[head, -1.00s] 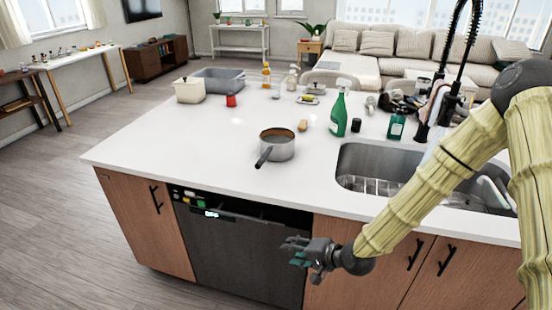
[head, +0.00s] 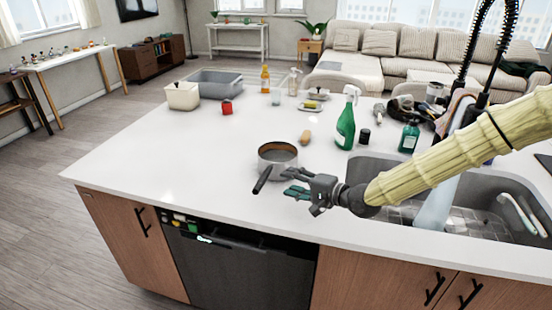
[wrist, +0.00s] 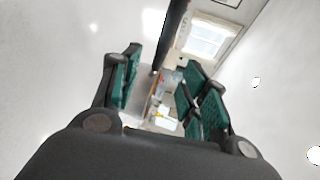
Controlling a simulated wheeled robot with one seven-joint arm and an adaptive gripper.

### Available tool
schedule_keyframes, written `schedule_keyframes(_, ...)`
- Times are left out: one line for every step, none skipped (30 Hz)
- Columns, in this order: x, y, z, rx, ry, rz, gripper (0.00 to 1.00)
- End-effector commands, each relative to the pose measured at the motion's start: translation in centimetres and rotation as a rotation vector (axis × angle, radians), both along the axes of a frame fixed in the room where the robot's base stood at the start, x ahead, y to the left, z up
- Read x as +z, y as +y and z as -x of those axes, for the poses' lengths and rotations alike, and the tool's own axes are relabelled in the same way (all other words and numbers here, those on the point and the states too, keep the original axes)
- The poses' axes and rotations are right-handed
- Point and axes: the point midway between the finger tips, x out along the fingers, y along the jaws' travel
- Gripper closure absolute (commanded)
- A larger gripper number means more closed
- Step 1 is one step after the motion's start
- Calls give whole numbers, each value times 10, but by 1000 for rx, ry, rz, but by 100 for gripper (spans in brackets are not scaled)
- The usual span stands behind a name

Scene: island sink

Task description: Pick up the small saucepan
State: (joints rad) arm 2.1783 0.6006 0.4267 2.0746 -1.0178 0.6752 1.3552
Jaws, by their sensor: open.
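The small saucepan (head: 278,157) is grey with a brownish inside and stands upright on the white island counter (head: 150,150). Its dark handle (head: 262,180) points toward the front left. My gripper (head: 288,183) is open and empty, close to the pan's front right, with its green-padded fingers pointing left toward the handle. In the wrist view the two fingers of my gripper (wrist: 158,80) are spread apart. A dark bar (wrist: 172,35) comes in from the top beyond them there; it looks like the handle, but I cannot be sure.
The sink (head: 455,205) lies to the right, under my arm. A green spray bottle (head: 346,120) and a brown oblong item (head: 305,137) stand behind the pan. A red item (head: 227,107), a cream pot (head: 183,96) and a grey tub (head: 215,83) are farther back. The counter left of the pan is clear.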

Motion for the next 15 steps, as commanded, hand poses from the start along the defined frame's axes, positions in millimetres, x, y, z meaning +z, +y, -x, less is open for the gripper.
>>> schedule_keyframes(0, 1, 0, 0, 1, 1, 56)
schedule_keyframes(0, 2, -1, 1, 1, 1, 56)
schedule_keyframes(-1, 3, -2, 1, 1, 1, 56)
schedule_keyframes(-1, 4, -3, 0, 1, 2, 56)
schedule_keyframes(-2, 6, -5, 0, 1, 2, 56)
schedule_keyframes(-3, 9, -8, 0, 1, 3, 56)
schedule_keyframes(-4, 11, -11, -2, 1, 3, 56)
schedule_keyframes(-5, 13, -13, -3, 1, 3, 56)
schedule_keyframes(-6, 17, -16, -4, 1, 3, 56)
schedule_keyframes(-6, 19, -18, -4, 1, 2, 56)
schedule_keyframes(-7, 21, -21, -5, 1, 2, 56)
schedule_keyframes(-9, 24, -24, -6, 0, 3, 56)
schedule_keyframes(-10, 27, -26, -5, 1, 3, 56)
schedule_keyframes(-10, 29, -28, -5, 0, 4, 56)
schedule_keyframes(-11, 32, -30, -5, 0, 3, 56)
